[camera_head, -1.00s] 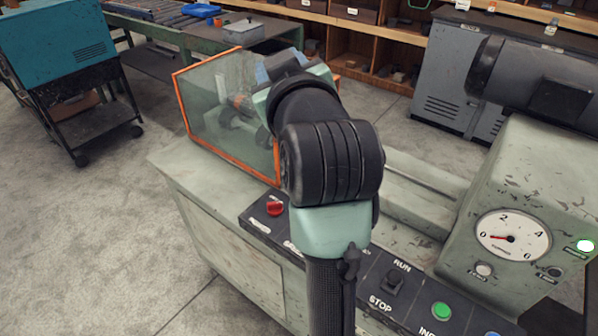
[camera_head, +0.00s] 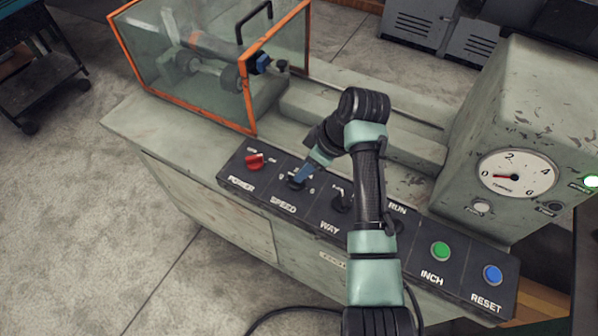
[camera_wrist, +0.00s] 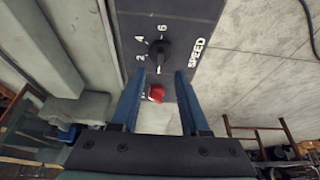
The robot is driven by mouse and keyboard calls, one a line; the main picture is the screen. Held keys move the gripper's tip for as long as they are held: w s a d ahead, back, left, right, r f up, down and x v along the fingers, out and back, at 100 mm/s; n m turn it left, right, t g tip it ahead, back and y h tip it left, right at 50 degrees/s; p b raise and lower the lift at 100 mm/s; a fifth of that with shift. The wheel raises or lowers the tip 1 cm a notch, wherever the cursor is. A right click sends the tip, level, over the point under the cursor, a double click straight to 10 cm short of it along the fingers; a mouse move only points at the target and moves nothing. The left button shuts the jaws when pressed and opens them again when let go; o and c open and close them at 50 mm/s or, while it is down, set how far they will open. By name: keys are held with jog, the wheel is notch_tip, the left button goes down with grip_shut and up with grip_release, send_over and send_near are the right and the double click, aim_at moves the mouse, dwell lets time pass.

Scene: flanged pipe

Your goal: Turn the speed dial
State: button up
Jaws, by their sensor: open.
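The speed dial is a black knob on the dark control panel (camera_head: 265,203), above the word SPEED. In the wrist view the speed dial (camera_wrist: 159,51) shows a pale pointer line and the numbers 2, 4 and 6 around it. My gripper (camera_wrist: 156,75) is open, with its two blue fingers spread to either side of the dial's near side. I cannot tell whether they touch it. In the head view my gripper (camera_head: 303,177) hangs just over the dial and partly hides it.
The red POWER knob (camera_head: 254,161) lies left of the dial, the WAY switch (camera_head: 341,201) right. Green INCH (camera_head: 440,250) and blue RESET (camera_head: 492,274) buttons are farther right. An orange-framed clear guard (camera_head: 190,100) and a gauge (camera_head: 517,174) reading near 0 stand behind.

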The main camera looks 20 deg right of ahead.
jog(key=x, duration=0.5)
jog(key=shift+w, duration=0.15)
grip_shut()
